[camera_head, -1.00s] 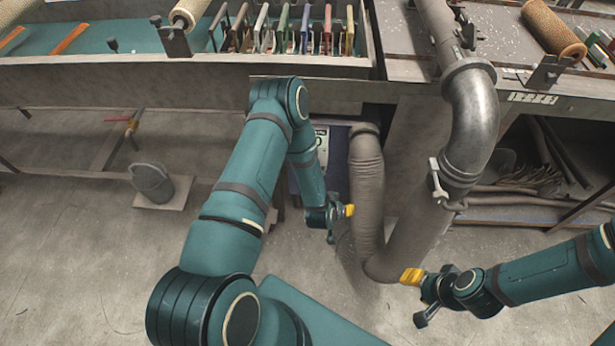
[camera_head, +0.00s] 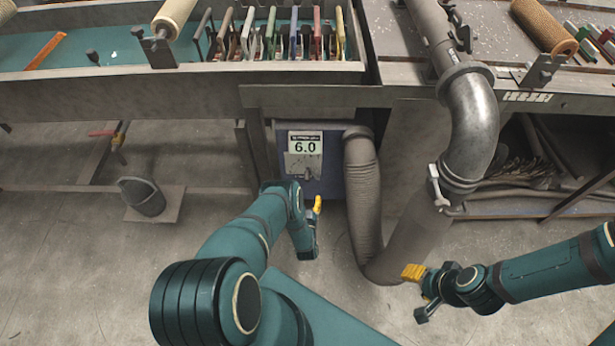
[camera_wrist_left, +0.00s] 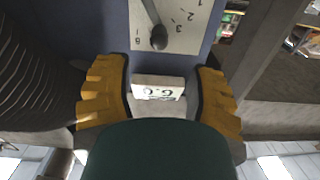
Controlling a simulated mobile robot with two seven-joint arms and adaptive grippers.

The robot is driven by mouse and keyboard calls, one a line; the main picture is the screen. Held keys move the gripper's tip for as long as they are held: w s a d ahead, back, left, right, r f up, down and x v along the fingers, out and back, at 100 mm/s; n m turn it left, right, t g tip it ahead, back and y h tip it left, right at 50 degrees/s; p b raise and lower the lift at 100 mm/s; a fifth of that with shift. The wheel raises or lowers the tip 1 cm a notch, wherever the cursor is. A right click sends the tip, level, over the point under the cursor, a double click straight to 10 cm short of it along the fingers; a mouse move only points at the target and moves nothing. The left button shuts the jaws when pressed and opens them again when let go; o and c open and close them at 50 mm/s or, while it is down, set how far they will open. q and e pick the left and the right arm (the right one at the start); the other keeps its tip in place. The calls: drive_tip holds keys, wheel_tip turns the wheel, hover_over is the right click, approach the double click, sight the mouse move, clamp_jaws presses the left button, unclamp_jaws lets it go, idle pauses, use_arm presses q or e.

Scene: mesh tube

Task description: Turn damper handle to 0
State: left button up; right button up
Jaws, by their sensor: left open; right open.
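The damper box (camera_head: 325,185) is blue and stands under the bench in the head view. Its display (camera_head: 305,146) reads 6.0, with a pale metal plate and small handle (camera_head: 306,172) below it. In the left wrist view the damper handle (camera_wrist_left: 158,38) is a dark-knobbed lever on a numbered scale plate (camera_wrist_left: 187,35), its knob near the 6 end. The display (camera_wrist_left: 158,90) shows upside down between my yellow fingers. My left gripper (camera_head: 314,212) is open, empty and apart from the handle, low before the box. My right gripper (camera_head: 414,275) is open and empty, right of the hose.
A grey ribbed hose (camera_head: 365,195) runs down beside the box and joins a thick upright duct (camera_head: 420,190). The bench edge (camera_head: 310,95) overhangs the box. A dark pedal-like object (camera_head: 142,196) stands on the floor at left. The floor there is mostly clear.

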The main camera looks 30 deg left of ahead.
sight(307, 182)
use_arm(q)
drive_tip(key=b+x, duration=0.3)
drive_tip(key=x, duration=0.8)
drive_tip(key=shift+d, duration=0.15)
clamp_jaws()
